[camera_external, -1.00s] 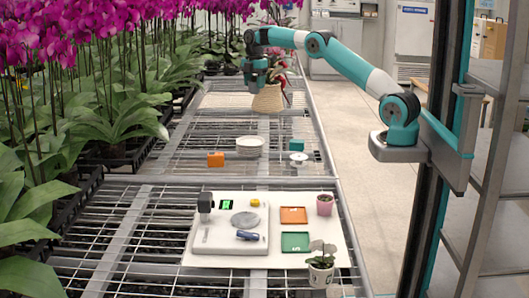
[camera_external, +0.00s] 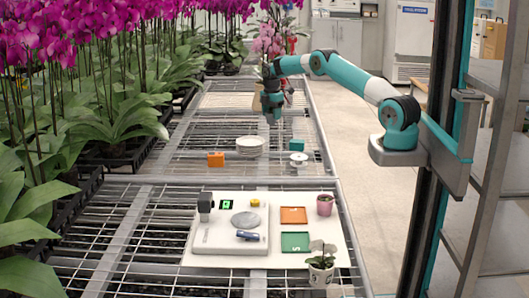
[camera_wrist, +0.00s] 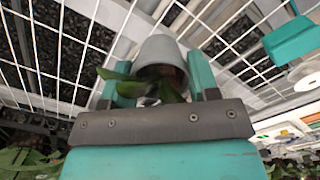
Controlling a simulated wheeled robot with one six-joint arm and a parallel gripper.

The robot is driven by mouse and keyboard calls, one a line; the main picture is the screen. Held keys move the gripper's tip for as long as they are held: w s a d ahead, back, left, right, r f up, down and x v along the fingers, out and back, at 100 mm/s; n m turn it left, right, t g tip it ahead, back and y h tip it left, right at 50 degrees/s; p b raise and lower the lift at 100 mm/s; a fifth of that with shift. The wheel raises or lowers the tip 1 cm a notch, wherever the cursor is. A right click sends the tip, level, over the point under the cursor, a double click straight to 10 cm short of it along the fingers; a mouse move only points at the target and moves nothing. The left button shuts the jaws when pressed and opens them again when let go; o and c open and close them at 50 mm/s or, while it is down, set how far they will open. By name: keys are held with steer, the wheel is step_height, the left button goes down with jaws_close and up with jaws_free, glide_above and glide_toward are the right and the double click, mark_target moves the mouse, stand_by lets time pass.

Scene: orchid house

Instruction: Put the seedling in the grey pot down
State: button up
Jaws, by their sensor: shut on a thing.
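The grey pot (camera_wrist: 157,47) is between the fingers of my gripper (camera_wrist: 160,84) in the wrist view, tilted in the picture. Green seedling leaves (camera_wrist: 121,77) stick out of its mouth toward the camera. Wire mesh shows beyond the pot. In the external view my gripper (camera_external: 272,116) points down above the middle of the wire bench (camera_external: 200,165), behind the white plates. The pot is hard to make out there. I cannot tell the gap between pot and mesh.
White plates (camera_external: 249,146), an orange block (camera_external: 215,160), a teal block (camera_external: 297,146) and a white round item (camera_external: 298,159) stand on the mesh. Orchids line the left.

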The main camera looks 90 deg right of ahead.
steer(key=shift+f, duration=2.65)
steer(key=shift+f, duration=0.1)
steer(key=shift+f, duration=0.15)
steer(key=o, duration=0.9)
steer(key=shift+o, duration=0.2)
step_height(320, 180, up, 13)
steer(key=shift+w+f, duration=0.1)
steer(key=shift+f, duration=0.1)
